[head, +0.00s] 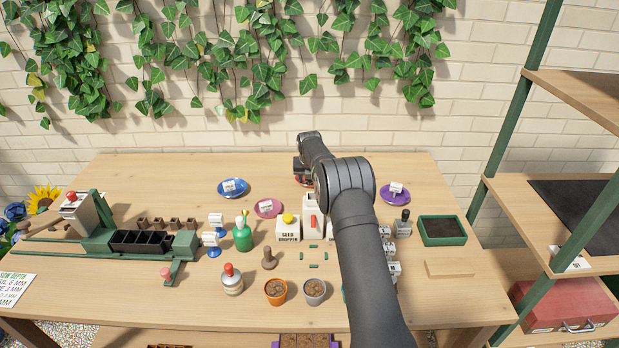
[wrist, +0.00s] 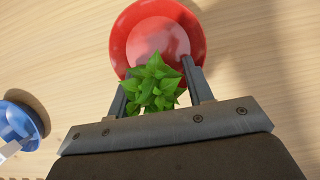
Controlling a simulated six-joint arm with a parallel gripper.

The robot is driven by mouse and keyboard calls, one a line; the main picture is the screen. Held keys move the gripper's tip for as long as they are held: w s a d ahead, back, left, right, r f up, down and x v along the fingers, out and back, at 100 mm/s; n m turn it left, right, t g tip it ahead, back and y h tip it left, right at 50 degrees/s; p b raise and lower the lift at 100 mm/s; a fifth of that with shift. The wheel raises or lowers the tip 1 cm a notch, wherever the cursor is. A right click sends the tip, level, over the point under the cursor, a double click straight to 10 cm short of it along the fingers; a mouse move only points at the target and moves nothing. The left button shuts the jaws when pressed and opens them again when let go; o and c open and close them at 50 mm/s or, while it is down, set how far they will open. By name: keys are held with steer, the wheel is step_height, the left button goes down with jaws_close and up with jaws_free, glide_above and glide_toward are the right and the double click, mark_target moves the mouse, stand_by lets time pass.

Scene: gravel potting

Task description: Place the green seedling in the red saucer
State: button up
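The green seedling (wrist: 157,85) shows in the wrist view as a cluster of bright leaves between the two fingers of my gripper (wrist: 160,80). The fingers look closed on it, though its base is hidden under the leaves. The red saucer (wrist: 125,35) lies behind and below the seedling, whose leaves overlap its near rim. I cannot tell the height between them. In the head view, my gripper (head: 302,170) is at the back middle of the table, with only a sliver of the red saucer (head: 301,183) showing below it. My arm hides the rest.
A blue saucer (head: 222,189) and a pink saucer (head: 258,212) are left of my gripper, and a purple saucer (head: 386,199) is right. A white seed hopper (head: 288,232), a green bottle (head: 243,239) and two small pots stand nearer. The back left table is clear.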

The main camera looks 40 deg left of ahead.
steer(key=shift+r, duration=0.3)
steer(key=v, duration=1.2)
steer(key=shift+r, duration=0.15)
steer(key=x, duration=1.1)
steer(key=shift+f, duration=0.2)
steer(key=shift+w+a+f, duration=0.15)
steer(key=shift+f, duration=0.5)
steer(key=shift+r, duration=0.35)
